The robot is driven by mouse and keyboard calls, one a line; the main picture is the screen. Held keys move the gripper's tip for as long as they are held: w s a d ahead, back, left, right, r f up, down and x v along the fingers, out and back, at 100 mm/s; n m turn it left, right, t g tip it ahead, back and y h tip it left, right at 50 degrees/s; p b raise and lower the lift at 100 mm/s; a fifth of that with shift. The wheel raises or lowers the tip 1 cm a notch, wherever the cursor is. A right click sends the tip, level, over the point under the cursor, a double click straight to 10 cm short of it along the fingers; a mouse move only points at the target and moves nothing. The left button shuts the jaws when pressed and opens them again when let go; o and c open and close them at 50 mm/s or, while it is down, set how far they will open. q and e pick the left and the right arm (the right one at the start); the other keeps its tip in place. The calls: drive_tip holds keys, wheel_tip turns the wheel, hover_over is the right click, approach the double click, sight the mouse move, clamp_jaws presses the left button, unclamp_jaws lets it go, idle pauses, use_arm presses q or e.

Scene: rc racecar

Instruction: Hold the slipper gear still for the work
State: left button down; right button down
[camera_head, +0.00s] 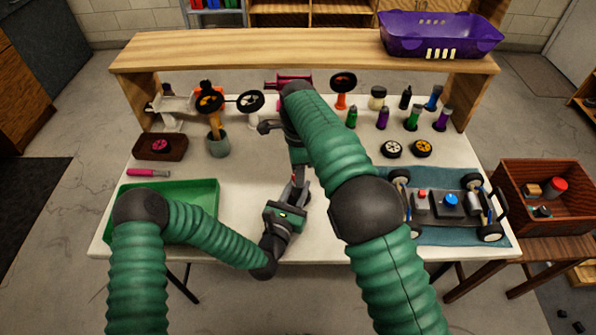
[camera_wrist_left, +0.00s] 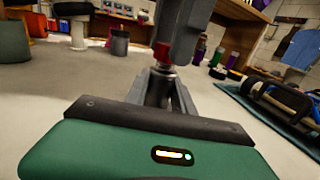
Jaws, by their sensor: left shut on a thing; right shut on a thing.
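My left gripper (camera_head: 296,194) reaches up from the front of the white table, in the middle. It is shut; in the left wrist view its dark fingers (camera_wrist_left: 157,98) close around a small grey round part, mostly hidden. I cannot make out the slipper gear's shape there. My right gripper (camera_head: 299,178) points down from above and meets the left one almost tip to tip. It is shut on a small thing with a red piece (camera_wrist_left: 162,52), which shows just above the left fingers. The right arm hides part of the table behind it.
A green tray (camera_head: 205,190) lies at the left, below a dark red tray (camera_head: 176,153) with a pink round part. A car chassis (camera_head: 445,207) sits on a blue mat at the right. Bottles and wheels stand towards the back, below a wooden shelf (camera_head: 250,50).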

use_arm(q)
drive_tip(key=shift+s+d+f, duration=0.1)
drive_tip(key=shift+s+d, duration=0.05)
drive_tip(key=shift+d, duration=0.05)
use_arm(e)
drive_tip(key=shift+w+a, duration=0.1)
drive_tip(key=c, duration=1.3)
unclamp_jaws()
drive_tip(key=shift+c, duration=0.2)
use_arm(q)
drive_tip(key=shift+a, duration=0.1)
use_arm(e)
drive_tip(key=shift+o, duration=1.4)
drive_tip(key=shift+r, duration=0.1)
use_arm(q)
drive_tip(key=shift+a, duration=0.1)
use_arm(e)
wheel_tip(320, 180, up, 12)
use_arm(q)
drive_tip(key=c, duration=1)
unclamp_jaws()
